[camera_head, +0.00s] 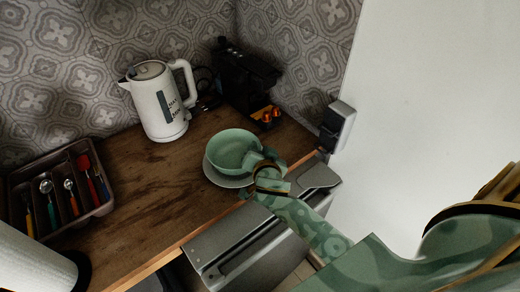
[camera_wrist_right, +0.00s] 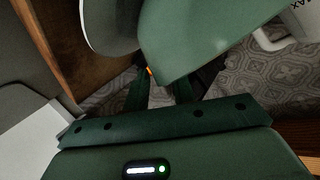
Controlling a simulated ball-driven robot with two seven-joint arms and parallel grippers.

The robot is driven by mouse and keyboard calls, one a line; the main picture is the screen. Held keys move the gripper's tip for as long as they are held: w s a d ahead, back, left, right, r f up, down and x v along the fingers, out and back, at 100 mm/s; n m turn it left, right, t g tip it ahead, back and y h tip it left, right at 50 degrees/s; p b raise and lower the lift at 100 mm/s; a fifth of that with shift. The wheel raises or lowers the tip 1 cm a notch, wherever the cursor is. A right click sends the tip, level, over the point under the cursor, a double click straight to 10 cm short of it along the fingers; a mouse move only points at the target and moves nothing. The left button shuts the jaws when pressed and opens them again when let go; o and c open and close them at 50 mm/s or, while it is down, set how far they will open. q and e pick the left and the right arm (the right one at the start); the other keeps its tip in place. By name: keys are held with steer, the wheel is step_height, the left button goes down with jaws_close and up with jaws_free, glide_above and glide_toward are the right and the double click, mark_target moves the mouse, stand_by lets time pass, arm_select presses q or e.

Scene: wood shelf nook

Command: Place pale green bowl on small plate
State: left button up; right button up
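The pale green bowl (camera_head: 230,146) is over the small plate (camera_head: 222,181), whose rim shows below it. I cannot tell whether the bowl rests on the plate or is held just above it. My right gripper (camera_head: 262,166) is at the bowl's right rim, with one finger over the inside. The plate (camera_wrist_right: 98,25) shows at left there. My left gripper is out of view.
A white kettle (camera_head: 157,103) and a black coffee machine (camera_head: 243,77) stand behind the bowl. A cutlery tray (camera_head: 99,207) is at left, with a white roll (camera_head: 30,262) in front. Bare wooden counter (camera_head: 150,192) lies between the tray and plate. A white wall is at right.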

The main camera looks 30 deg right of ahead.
steer(key=shift+a+r, duration=0.1)
steer(key=shift+r, duration=0.25)
steer(key=p+v, duration=0.1)
steer(key=v, duration=1.1)
steer(key=shift+s+f, duration=0.1)
steer(key=shift+f, duration=0.1)
